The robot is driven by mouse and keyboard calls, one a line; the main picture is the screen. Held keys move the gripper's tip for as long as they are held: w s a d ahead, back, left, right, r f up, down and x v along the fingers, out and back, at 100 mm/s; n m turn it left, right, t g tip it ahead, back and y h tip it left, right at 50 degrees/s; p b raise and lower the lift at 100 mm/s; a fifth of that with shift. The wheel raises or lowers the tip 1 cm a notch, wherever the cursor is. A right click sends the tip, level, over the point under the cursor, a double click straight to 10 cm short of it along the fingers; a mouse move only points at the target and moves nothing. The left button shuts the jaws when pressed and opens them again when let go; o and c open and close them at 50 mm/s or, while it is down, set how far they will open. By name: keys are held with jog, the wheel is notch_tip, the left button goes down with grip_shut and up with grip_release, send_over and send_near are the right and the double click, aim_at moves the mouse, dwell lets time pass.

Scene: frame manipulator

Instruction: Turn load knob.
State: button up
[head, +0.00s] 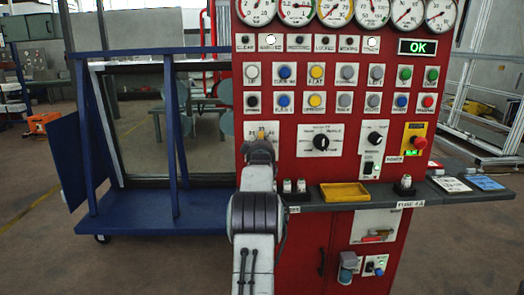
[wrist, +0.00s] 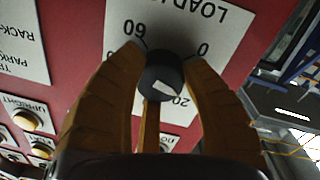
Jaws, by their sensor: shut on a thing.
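The load knob (wrist: 160,72) is round and black with a white mark, and shows in the wrist view in front of its white label plate (wrist: 205,22). The plate appears upside down there, with LOAD, 60, 0 and part of another number readable. My gripper (wrist: 163,60) is shut on the knob, with amber fingers on its left and right sides and another finger below. The white mark lies toward the bottom of the knob in that view. In the head view, my gripper (head: 259,150) is at the red panel's lower left and hides the knob.
A grey shelf (head: 330,203) with a yellow tray (head: 344,193) juts out below. A blue wheeled frame cart (head: 140,213) stands at left.

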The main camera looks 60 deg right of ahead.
jog(key=shift+w+a+r, duration=0.15)
jog(key=shift+w+r, duration=0.1)
jog(key=shift+r, duration=0.25)
jog(key=o, duration=1.2)
jog(key=shift+w+f, duration=0.1)
jog(key=shift+f, duration=0.05)
jog(key=shift+c, duration=0.2)
jog(key=shift+o, duration=0.2)
jog(key=shift+f, duration=0.1)
jog(key=shift+s+f, duration=0.1)
jog(key=shift+s, duration=0.15)
jog(key=v, duration=1.1)
jog(key=shift+a, duration=0.4)
jog(key=shift+s, duration=0.1)
